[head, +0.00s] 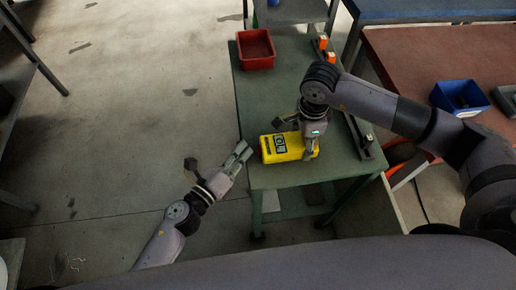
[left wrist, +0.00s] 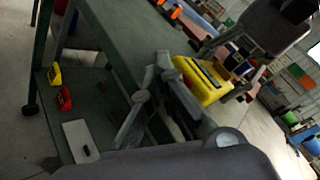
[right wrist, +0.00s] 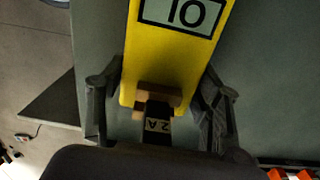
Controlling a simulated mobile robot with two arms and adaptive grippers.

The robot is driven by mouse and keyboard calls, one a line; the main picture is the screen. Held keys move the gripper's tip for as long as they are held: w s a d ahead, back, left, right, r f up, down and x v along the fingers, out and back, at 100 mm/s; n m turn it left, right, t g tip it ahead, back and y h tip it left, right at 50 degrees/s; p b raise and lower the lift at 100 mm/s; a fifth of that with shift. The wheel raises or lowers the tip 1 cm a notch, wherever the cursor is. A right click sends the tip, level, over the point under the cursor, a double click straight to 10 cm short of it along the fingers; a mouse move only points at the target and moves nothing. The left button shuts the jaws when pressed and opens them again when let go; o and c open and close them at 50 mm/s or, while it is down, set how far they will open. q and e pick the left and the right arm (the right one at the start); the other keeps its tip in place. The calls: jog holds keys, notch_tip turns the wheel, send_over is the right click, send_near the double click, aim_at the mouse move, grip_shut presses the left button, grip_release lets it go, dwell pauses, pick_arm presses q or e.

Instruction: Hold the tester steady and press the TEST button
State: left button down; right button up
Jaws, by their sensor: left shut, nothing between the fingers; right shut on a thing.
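My right gripper (head: 311,148) is shut on the tester's right end, with one finger along each side (right wrist: 160,98). My left gripper (head: 243,150) is shut and empty, just left of the tester and apart from it, by the table's left edge. I cannot make out the TEST button.
A red bin (head: 256,63) stands at the table's far end. A dark rail with orange parts (head: 323,42) runs along the right side. A blue bin (head: 460,108) sits on the brown bench to the right. The table's middle is clear.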

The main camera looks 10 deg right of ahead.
pick_arm(q)
jog(key=a, duration=0.5)
dwell(0.3)
dwell(1.6)
pick_arm(e)
jog(key=o, duration=1.5)
notch_tip(320, 180, up, 12)
